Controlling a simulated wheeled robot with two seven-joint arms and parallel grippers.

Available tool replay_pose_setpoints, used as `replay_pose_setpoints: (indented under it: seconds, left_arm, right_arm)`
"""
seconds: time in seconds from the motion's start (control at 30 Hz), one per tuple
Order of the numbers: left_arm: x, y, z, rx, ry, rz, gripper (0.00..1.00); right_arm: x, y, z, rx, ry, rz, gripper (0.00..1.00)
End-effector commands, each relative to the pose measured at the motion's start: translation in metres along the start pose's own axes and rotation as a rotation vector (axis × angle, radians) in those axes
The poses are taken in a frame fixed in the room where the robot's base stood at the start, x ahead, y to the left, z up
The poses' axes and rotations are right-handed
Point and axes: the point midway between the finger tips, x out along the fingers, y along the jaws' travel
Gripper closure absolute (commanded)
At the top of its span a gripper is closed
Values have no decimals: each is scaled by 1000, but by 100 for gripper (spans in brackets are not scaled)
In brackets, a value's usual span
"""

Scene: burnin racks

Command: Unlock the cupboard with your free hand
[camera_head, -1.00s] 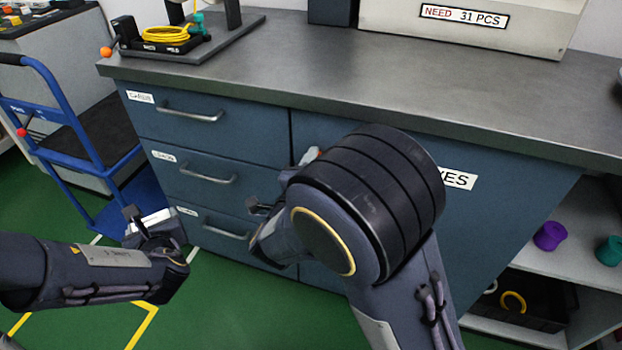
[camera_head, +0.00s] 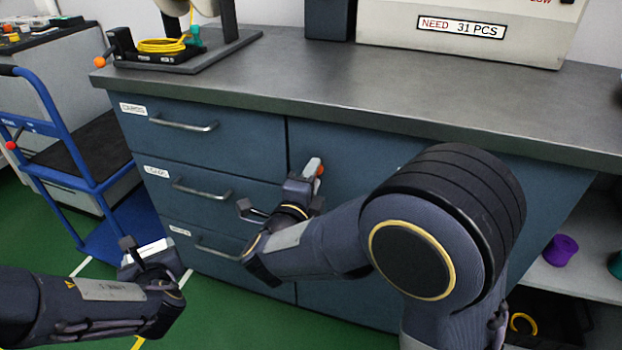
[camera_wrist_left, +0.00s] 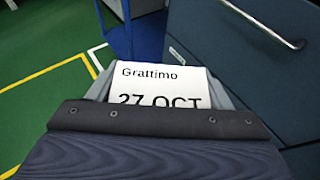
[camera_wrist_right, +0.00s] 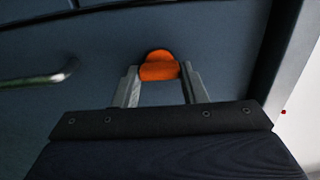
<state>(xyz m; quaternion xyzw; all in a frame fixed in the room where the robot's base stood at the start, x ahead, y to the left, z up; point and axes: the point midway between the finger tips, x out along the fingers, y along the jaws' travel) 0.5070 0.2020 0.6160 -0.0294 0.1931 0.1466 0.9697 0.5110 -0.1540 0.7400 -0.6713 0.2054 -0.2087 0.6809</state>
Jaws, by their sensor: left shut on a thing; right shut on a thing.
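The cupboard is the blue door (camera_head: 345,155) right of the drawers, under the grey worktop. My right gripper (camera_head: 313,172) is in front of its upper left part, shut on a small orange piece (camera_wrist_right: 160,66), perhaps the head of a key. The door fills the background behind it in the right wrist view; whether the piece touches a lock cannot be told. My left gripper (camera_head: 148,252) is shut on a white card (camera_wrist_left: 165,85) reading "Grattimo" and "27 OCT", low in front of the drawers. My right arm hides much of the door.
Several drawers with bar handles (camera_head: 185,124) are left of the door. A blue trolley (camera_head: 80,160) stands further left. The worktop (camera_head: 290,75) bears a yellow cable coil (camera_head: 160,45) and a "NEED 31 PCS" box (camera_head: 400,45). An open shelf (camera_head: 575,285) is at the right.

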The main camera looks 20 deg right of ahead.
Motion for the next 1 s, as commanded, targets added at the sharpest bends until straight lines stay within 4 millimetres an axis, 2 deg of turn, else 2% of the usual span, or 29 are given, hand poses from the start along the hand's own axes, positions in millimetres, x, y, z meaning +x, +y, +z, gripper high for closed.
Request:
replay_pose_setpoints:
  seconds: [0.1, 0.13, 0.27, 0.53, 0.67, 0.77, 1.0]
  left_arm:
    - [0, 0, 0, 0, -1, 0, 49]
    - [0, 0, 0, 0, -1, 0, 49]
    - [0, 0, 0, 0, -1, 0, 49]
    - [0, 0, 0, 0, -1, 0, 49]
    - [-1, 0, 2, 0, -1, 0, 49]
    - [-2, 0, 6, 0, -1, 0, 49]
    - [-6, 0, 14, 0, -1, 0, 49]
  right_arm:
    - [0, 0, 0, 3, 2, 2, 85]
    - [0, 0, 0, 3, 2, 2, 58]
    - [0, 0, 0, 2, 1, 1, 41]
    - [0, 0, 0, 1, 0, 1, 40]
    - [-8, -1, 1, 1, -3, 1, 40]
    - [-24, -1, 1, 1, -5, 2, 40]
    - [-76, -1, 1, 0, -6, 1, 40]
